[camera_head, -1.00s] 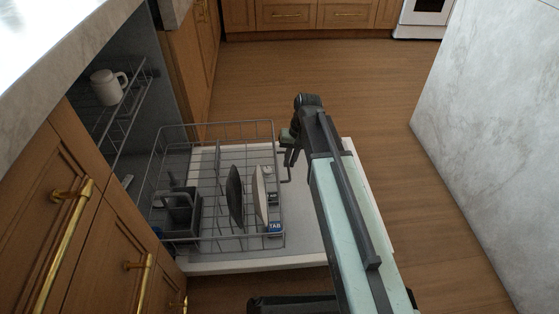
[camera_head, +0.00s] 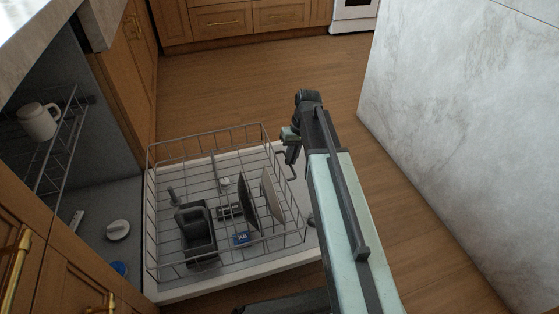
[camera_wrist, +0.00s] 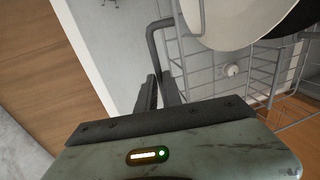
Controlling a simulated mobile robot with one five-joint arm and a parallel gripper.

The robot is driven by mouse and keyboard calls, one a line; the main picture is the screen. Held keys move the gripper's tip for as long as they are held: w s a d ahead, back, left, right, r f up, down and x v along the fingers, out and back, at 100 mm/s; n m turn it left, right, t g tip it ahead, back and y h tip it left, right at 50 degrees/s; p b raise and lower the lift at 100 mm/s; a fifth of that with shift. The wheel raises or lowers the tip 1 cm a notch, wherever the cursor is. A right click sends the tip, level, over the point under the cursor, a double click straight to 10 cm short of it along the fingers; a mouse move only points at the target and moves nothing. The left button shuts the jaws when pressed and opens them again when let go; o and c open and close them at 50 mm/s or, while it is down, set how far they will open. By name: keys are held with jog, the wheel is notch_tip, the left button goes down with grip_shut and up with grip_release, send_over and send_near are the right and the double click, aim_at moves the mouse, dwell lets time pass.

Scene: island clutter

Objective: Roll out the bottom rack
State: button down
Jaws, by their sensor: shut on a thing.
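The bottom rack (camera_head: 222,262), a grey wire basket, is rolled out over the open dishwasher door (camera_head: 165,297). It carries a dark plate (camera_head: 247,200), a light plate (camera_head: 271,193) and a dark cutlery basket (camera_head: 195,232). My gripper (camera_head: 290,152) is at the rack's outer right side, by a bent grey handle (camera_head: 289,166). In the wrist view, the dark fingers (camera_wrist: 148,98) are shut on this handle (camera_wrist: 163,62), beside the light plate (camera_wrist: 225,18). The exact grip point is partly hidden by the gripper body.
A white mug (camera_head: 38,121) stands on the upper rack (camera_head: 55,150) inside the dishwasher. A marble island side (camera_head: 465,110) stands at right. Wooden cabinets (camera_head: 180,22) line the back. Wood floor (camera_head: 240,85) is open between.

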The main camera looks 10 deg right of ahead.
jog(key=shift+w+d, duration=0.3)
jog(key=shift+d, duration=0.6)
jog(key=c, duration=1.5)
grip_release()
jog(key=shift+s, duration=0.1)
notch_tip(320, 180, up, 8)
jog(key=d+p, duration=0.1)
jog(key=p, duration=0.6)
jog(key=shift+d+f+p, duration=0.2)
jog(key=shift+d+p, duration=0.05)
jog(key=shift+p, duration=0.1)
